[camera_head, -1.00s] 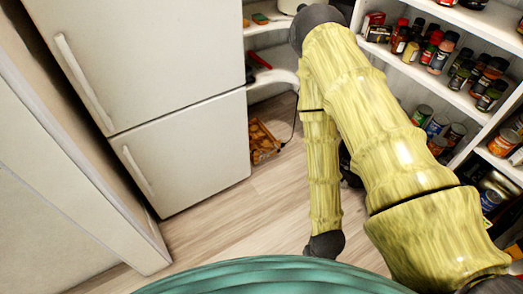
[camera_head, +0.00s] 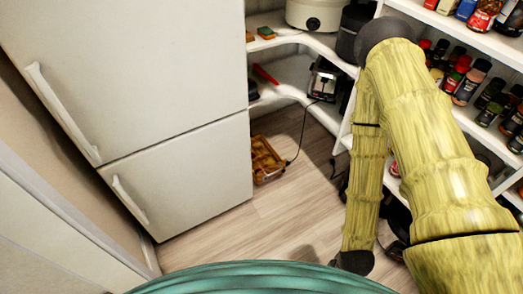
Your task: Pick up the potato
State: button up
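A brown basket (camera_head: 257,176) stands on the floor beside the lower right edge of the fridge. It holds several brown lumps (camera_head: 264,154), which may be potatoes; they are too small to tell for sure. No single potato shows clearly elsewhere. My yellow arm fills the right side, bent at a dark elbow at the top, with its thinner part hanging down to a dark joint near the bottom. My gripper's fingers cannot be made out. The basket is to the left of my arm and apart from it.
A white fridge (camera_head: 130,75) stands at left. Corner shelves (camera_head: 290,72) hold a toaster (camera_head: 324,80) and a white cooker (camera_head: 316,14). A dark cord hangs beside the basket. Shelves at right hold jars (camera_head: 468,80). The wooden floor (camera_head: 270,220) in the middle is clear.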

aim_at(270, 162)
jog(key=i, duration=1.2)
